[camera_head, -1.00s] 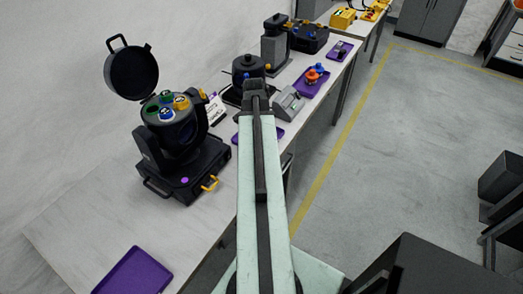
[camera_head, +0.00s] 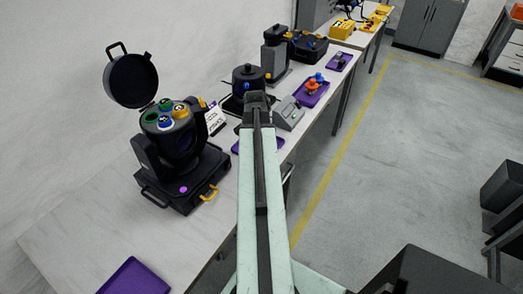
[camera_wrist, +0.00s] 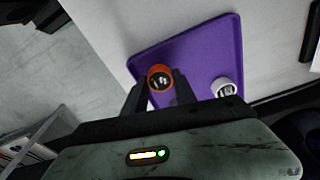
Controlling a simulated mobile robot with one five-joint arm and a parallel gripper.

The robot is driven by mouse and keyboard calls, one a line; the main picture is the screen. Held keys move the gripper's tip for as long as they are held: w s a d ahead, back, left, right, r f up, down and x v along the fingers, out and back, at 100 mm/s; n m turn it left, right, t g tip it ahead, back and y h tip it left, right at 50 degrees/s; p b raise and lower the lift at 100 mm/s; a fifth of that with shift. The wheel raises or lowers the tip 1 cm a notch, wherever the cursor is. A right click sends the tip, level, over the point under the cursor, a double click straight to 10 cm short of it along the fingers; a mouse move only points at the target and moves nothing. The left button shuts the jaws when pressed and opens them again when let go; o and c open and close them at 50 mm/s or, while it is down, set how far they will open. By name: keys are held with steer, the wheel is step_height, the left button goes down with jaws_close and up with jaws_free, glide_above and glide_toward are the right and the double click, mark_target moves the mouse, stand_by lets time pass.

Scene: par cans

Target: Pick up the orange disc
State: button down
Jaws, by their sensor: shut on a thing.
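The orange disc (camera_wrist: 160,77) is between the fingertips of my gripper (camera_wrist: 160,92) in the wrist view. It is round, with an orange rim and a dark, marked centre. My gripper is shut on it, above a purple tray (camera_wrist: 190,49); the height above the tray is hard to tell. In the head view my gripper (camera_head: 257,100) is seen from behind over the bench, and the disc it holds is hidden there. Part of the purple tray (camera_head: 240,146) shows beside my arm.
A white round piece (camera_wrist: 224,88) lies on the tray, right of the disc. A black lamp housing (camera_head: 180,150) with an open lid and coloured discs stands left of my arm. A grey device (camera_head: 288,113) is close on the right.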

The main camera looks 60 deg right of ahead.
step_height(320, 180, up, 9)
steer(key=p, duration=0.8)
steer(key=shift+f, duration=0.1)
steer(key=shift+s, duration=0.15)
